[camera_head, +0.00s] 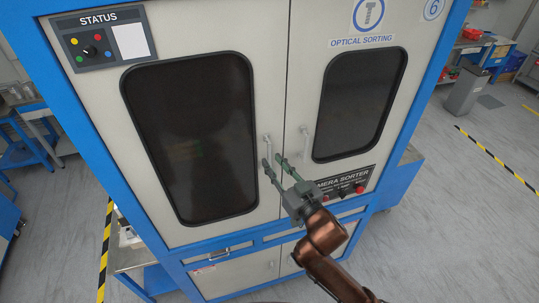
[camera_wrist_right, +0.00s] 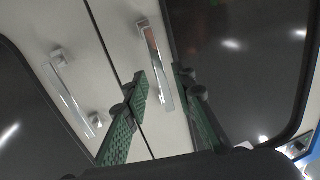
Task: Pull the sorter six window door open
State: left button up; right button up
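The sorter is a pale cabinet in a blue frame with a number 6 sign (camera_head: 432,9) at its upper right. Its left door has a large dark window (camera_head: 192,135), and its right door has a smaller one (camera_head: 360,103). Both doors look shut, meeting at a narrow seam. A slim upright handle (camera_head: 267,149) is on the left door and another (camera_head: 306,140) on the right door. In the right wrist view, a handle (camera_wrist_right: 155,65) lies between the green fingers (camera_wrist_right: 162,88); contact is unclear. My left gripper is out of view.
A status panel (camera_head: 98,39) is at the upper left, and a button panel (camera_head: 345,185) is below the right window. A second handle (camera_wrist_right: 72,90) stands beside the fingers in the wrist view. A grey bin (camera_head: 465,91) and open floor lie to the right.

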aim_at(270, 159)
jog(key=shift+p+x, duration=0.3)
jog(key=shift+x, duration=1.4)
jog(key=shift+c, duration=0.5)
grip_shut()
